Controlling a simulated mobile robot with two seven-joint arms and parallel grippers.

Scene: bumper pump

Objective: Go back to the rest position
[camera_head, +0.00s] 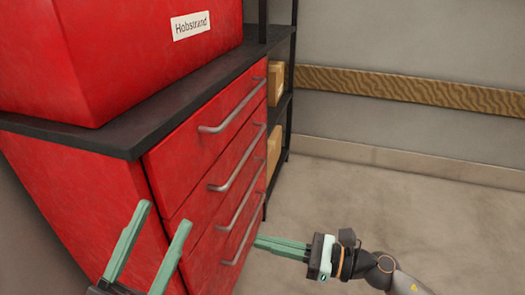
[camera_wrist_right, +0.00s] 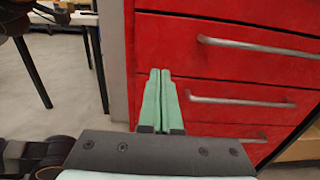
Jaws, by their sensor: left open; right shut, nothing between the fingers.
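My left gripper (camera_head: 160,222) is at the lower left of the head view, its two green fingers apart and empty, in front of the red cabinet's side. My right gripper (camera_head: 257,242) comes in from the lower right, its green fingers together with nothing between them. Its tips point left toward the lower drawers; whether they touch the drawer fronts I cannot tell. In the right wrist view the shut fingers (camera_wrist_right: 160,72) point at the cabinet near its left edge.
The red drawer cabinet (camera_head: 82,180) has several metal handles (camera_head: 233,105) and its drawers look shut. A red box (camera_head: 150,50) labelled Hobstrand stands on its dark top. A black shelf (camera_head: 282,110) with cardboard boxes is behind. The floor (camera_head: 350,200) at right is clear.

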